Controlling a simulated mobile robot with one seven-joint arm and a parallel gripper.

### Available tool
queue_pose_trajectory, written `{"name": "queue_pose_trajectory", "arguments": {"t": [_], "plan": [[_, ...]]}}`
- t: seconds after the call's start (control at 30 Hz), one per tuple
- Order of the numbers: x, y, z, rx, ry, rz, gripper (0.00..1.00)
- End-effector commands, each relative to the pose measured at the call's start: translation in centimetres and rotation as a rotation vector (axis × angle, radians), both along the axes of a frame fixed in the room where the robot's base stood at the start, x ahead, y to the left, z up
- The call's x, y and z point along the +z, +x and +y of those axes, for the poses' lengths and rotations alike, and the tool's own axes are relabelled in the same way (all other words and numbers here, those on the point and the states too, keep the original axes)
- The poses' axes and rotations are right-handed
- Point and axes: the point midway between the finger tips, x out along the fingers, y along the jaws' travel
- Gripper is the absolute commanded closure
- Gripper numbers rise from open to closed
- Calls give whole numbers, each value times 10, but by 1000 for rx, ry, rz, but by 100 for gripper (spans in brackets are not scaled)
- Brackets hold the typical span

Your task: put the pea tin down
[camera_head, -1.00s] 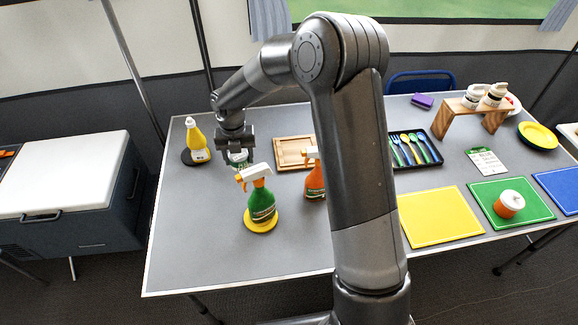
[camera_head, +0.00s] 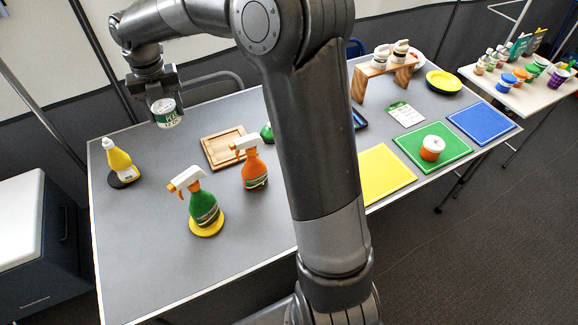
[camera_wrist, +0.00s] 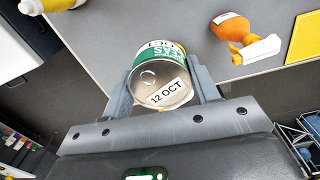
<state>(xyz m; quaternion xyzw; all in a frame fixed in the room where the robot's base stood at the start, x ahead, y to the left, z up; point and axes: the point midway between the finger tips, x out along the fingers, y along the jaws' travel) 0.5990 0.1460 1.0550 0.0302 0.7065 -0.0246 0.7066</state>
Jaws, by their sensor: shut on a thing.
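The pea tin (camera_head: 166,113) is a small can with a green and white label. My gripper (camera_head: 155,92) is shut on it and holds it up in the air, over the far left part of the grey table (camera_head: 130,235). In the wrist view the tin (camera_wrist: 163,77) sits between the two fingers of my gripper (camera_wrist: 160,92). Its metal end, marked "12 OCT", faces the camera, and part of the green "PEAS" label shows.
A yellow bottle (camera_head: 119,159) stands at the table's left. A green spray bottle (camera_head: 203,206) and an orange one (camera_head: 254,169) stand nearer. A wooden tray (camera_head: 224,148) lies behind them. The table's left front is bare.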

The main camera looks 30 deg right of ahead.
Motion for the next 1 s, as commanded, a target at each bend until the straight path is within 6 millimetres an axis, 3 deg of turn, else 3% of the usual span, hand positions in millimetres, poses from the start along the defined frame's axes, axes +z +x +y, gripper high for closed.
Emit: {"name": "queue_pose_trajectory", "arguments": {"t": [0.47,1.0], "plan": [[4,-10,-141,-127,12,-5,72],[3,-64,-283,-264,6,-8,72]]}}
